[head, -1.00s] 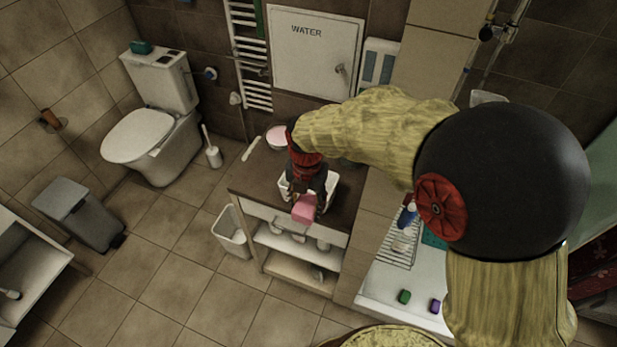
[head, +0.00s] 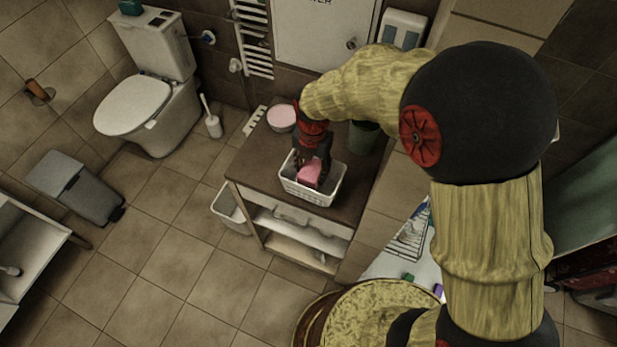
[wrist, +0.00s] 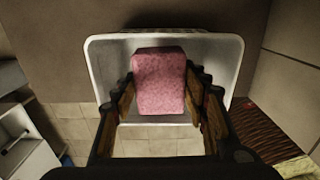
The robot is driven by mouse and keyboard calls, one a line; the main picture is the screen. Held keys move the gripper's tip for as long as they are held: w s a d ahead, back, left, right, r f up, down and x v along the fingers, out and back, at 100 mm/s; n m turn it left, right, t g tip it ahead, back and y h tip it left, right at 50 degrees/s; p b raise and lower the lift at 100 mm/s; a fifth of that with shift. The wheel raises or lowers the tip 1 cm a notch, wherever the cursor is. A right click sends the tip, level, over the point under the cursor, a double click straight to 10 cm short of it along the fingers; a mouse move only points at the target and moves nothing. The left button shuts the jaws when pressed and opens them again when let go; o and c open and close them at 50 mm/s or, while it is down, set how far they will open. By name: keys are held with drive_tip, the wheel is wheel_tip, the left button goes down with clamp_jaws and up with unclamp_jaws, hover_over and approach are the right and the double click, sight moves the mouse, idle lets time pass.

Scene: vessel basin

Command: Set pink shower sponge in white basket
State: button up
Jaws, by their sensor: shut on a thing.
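The pink shower sponge (head: 309,175) is a block held between my gripper's fingers (head: 312,168). The white basket (head: 306,194) stands on the brown top of a shelf unit. In the head view the sponge lies within the basket's outline, at or just above its opening. In the wrist view, the sponge (wrist: 159,82) sits between both fingers (wrist: 161,90), with the white basket (wrist: 104,65) around and behind it. My gripper is shut on the sponge. I cannot tell whether the sponge's underside touches the basket's bottom.
A pink-topped bowl (head: 282,118) stands behind the basket to the left. A dark green container (head: 363,137) stands to its right. A white bin (head: 229,208) is on the floor beside the shelf unit. The tiled floor (head: 180,255) in front is clear.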

sight(310, 178)
wheel_tip(310, 178, down, 4)
drive_tip(key=shift+f+b, duration=0.1)
drive_tip(key=shift+b, duration=0.3)
drive_tip(key=shift+s+a, duration=0.15)
drive_tip(key=shift+f, duration=0.1)
drive_tip(key=o, duration=0.8)
wheel_tip(310, 178, up, 12)
drive_tip(key=shift+r+p, duration=0.2)
drive_tip(key=shift+p, duration=1.05)
